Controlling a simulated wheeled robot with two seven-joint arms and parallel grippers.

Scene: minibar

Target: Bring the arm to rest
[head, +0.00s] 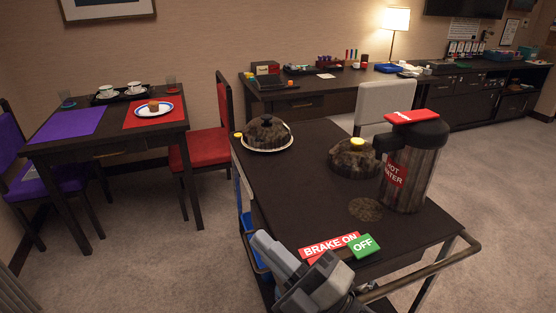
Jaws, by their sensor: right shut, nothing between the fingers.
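My right gripper (298,278) is in the lower middle of the head view, in front of the near edge of the dark serving cart (310,185). It is shut and holds nothing. It is close to the cart's red "BRAKE ON" label (329,247) and green "OFF" label (364,246); I cannot tell whether it touches the cart. My left gripper is not in view.
On the cart stand a domed plate (267,131), a dark dome (353,157) and a hot water urn (408,170). A metal handle (425,268) runs along the cart's near right. A dining table (110,124) stands left; carpet (500,190) is clear at right.

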